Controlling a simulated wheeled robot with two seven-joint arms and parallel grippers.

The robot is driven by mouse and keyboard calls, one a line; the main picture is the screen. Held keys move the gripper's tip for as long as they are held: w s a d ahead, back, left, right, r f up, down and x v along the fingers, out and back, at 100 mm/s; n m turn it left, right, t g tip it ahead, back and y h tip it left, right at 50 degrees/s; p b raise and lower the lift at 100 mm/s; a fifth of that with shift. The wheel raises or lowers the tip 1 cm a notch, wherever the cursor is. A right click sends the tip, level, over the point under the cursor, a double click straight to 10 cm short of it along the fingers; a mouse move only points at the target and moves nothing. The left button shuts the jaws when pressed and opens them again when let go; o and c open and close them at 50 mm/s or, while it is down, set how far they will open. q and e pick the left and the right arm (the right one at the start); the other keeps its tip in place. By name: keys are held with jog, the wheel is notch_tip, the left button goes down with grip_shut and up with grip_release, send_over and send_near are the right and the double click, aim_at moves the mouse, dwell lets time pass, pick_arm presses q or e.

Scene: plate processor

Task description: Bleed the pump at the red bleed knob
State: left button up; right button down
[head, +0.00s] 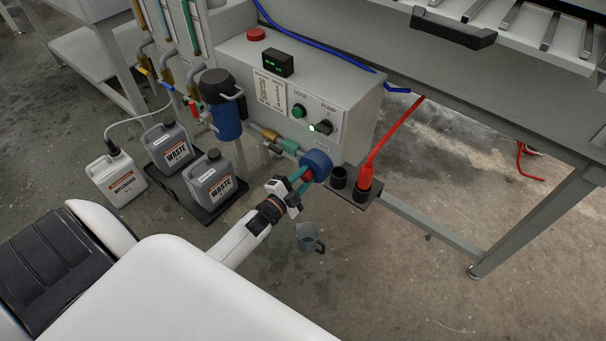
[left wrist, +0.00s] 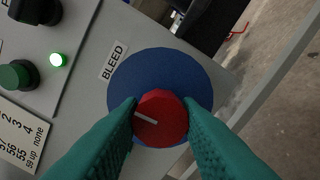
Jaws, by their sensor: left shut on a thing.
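The red bleed knob (left wrist: 160,118) fills the middle of the left wrist view, in front of a round blue pump body (left wrist: 155,70) with a BLEED label (left wrist: 113,62) beside it. A pale line on the knob points to the left and slightly up. My left gripper (left wrist: 162,115) has its teal fingers closed on both sides of the knob. In the head view the blue pump (head: 317,163) sits at the lower right of the control box, with my left gripper (head: 303,180) against it. My right gripper is not in view.
A clear jug (head: 309,238) stands on the floor below the pump.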

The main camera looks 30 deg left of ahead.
pick_arm(q)
jog(key=shift+m, duration=0.5)
jog(key=o, duration=1)
jog(key=shift+c, duration=0.2)
jog(key=s+p, duration=0.1)
jog(key=s, duration=0.4)
jog(key=shift+s+a, duration=0.1)
jog(key=shift+a, duration=0.05)
jog(key=p, duration=0.1)
send_near(304, 178)
jog(key=s, duration=0.2)
jog(key=shift+s+a, duration=0.15)
jog(key=shift+a, duration=0.05)
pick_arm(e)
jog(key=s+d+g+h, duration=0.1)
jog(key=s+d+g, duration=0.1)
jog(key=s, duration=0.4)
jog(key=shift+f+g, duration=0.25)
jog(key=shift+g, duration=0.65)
